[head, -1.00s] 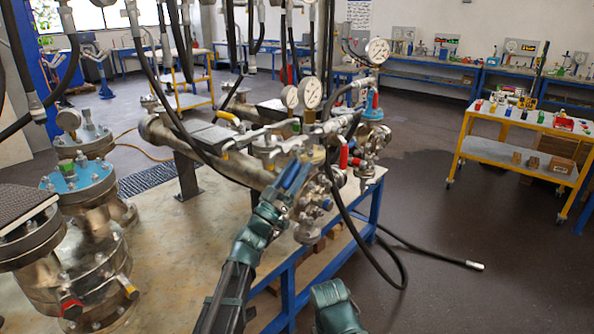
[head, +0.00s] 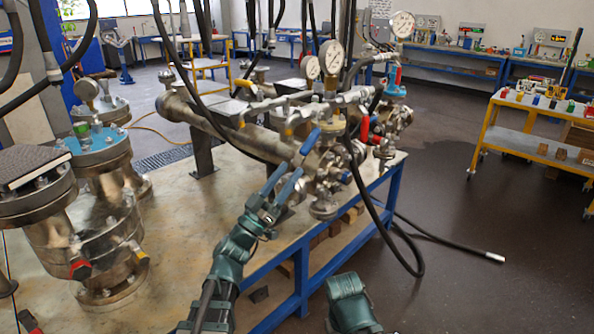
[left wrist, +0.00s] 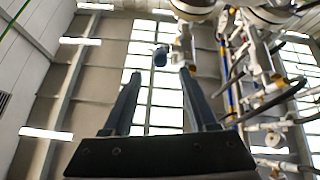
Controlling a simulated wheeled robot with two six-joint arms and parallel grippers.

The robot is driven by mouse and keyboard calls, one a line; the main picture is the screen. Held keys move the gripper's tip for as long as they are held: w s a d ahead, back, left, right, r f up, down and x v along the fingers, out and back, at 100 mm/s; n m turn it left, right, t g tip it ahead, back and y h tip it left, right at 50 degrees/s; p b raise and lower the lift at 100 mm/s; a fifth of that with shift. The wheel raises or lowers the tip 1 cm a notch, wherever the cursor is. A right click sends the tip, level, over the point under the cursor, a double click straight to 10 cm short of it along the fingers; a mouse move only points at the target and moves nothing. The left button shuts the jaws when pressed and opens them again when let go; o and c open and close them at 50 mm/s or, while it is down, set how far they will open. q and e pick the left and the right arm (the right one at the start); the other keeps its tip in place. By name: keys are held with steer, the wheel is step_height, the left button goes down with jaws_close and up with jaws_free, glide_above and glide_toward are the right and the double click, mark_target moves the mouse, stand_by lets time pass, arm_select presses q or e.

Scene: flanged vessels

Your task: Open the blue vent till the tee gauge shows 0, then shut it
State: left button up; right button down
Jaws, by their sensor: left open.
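My left gripper (head: 287,174) is open and empty, its two blue fingers pointing up and right toward the valve cluster on the bench. A blue lever handle (head: 311,141) stands tilted just beyond and above the fingertips, apart from them.
Two more gauges show, one behind left (head: 310,67) and one at the right (head: 403,24). A red handle (head: 365,129) is close to the cluster's right. A black hose (head: 402,258) loops off the bench. Large flanged vessels (head: 80,230) stand at left. Floor at right is clear.

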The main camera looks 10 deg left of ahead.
arm_select(q)
steer(key=shift+s+a+f, duration=0.3)
steer(key=shift+s+f, duration=0.05)
steer(key=shift+s, duration=0.05)
arm_select(e)
steer(key=shift+f, duration=0.3)
